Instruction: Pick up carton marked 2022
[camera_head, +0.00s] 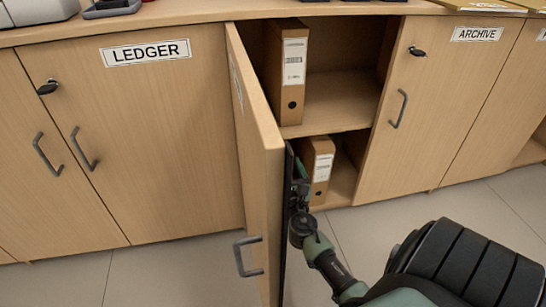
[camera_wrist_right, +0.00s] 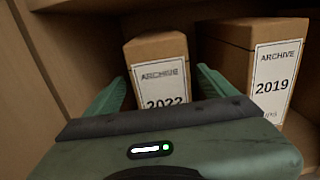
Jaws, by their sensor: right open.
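The carton marked 2022 (camera_wrist_right: 158,62) is a brown box with a white ARCHIVE label, standing upright in the right wrist view. My right gripper (camera_wrist_right: 163,80) is open, its two green fingers either side of the carton's front. Contact with the carton cannot be told. The label's lower part is hidden by the gripper body. In the head view my right gripper (camera_head: 300,168) is at the cabinet opening, partly hidden by the open door. Which carton it faces cannot be read there. My left gripper is not in view.
A carton marked 2019 (camera_wrist_right: 272,75) stands close on the right. The open cabinet door (camera_head: 262,160) is left of my right arm. A brown file box (camera_head: 287,75) is on the upper shelf; another (camera_head: 317,165) is on the lower shelf. A cabinet wall (camera_wrist_right: 35,75) is on the left.

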